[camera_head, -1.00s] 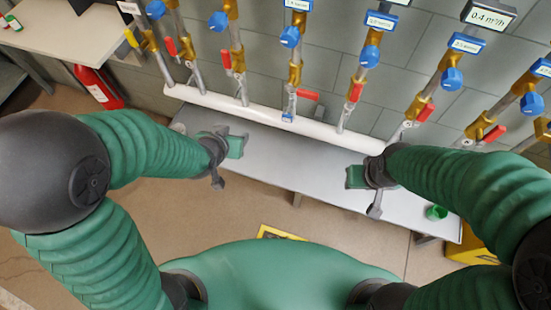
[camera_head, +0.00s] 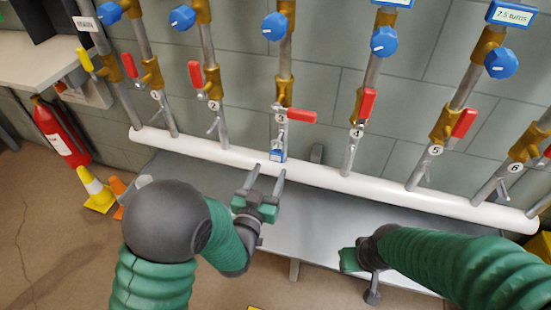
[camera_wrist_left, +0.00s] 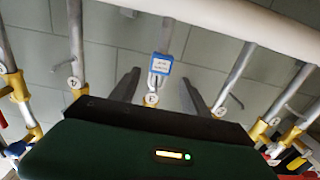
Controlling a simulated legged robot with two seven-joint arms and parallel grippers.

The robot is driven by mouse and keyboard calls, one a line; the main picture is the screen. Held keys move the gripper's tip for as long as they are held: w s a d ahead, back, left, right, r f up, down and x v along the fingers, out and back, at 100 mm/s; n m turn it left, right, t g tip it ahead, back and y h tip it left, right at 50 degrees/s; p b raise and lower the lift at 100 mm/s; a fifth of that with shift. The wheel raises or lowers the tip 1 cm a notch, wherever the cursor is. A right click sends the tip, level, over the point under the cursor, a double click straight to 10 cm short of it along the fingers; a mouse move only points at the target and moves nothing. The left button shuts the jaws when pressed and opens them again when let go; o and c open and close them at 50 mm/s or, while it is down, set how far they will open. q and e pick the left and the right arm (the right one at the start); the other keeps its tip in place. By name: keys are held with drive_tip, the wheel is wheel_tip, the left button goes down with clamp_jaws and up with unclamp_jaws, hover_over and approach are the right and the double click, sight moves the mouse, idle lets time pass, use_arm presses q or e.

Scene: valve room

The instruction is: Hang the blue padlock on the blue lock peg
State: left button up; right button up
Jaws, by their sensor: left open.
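The blue padlock (camera_head: 278,154), with a white label on its face, hangs upright low on pipe 3, just above the white horizontal pipe. It also shows in the left wrist view (camera_wrist_left: 161,68), its grey shackle toward the pipe; what the shackle hangs on is too small to tell. My left gripper (camera_head: 264,180) is open and empty, its two fingers pointing up at the wall just below the padlock, apart from it. In the wrist view the padlock appears between the fingers. My right gripper (camera_head: 350,260) is over the bench; its fingers are unclear. I cannot make out a blue lock peg.
Red-handled valves, such as the one on pipe 3 (camera_head: 296,115), and blue knobs line the wall. The white pipe (camera_head: 225,152) runs along the wall above the grey bench (camera_head: 325,215), which is mostly clear. A red extinguisher (camera_head: 60,130) stands at left.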

sight(278, 150)
use_arm(q)
drive_tip(key=x, duration=0.8)
drive_tip(key=shift+w+d, duration=0.1)
drive_tip(key=shift+w, duration=0.3)
drive_tip(key=shift+c, duration=0.3)
clamp_jaws()
drive_tip(key=shift+r+p, duration=0.3)
drive_tip(key=shift+r, duration=0.35)
drive_tip(key=shift+s, duration=0.1)
idle(0.6)
drive_tip(key=v, duration=0.7)
drive_tip(key=shift+s, duration=0.2)
idle(0.5)
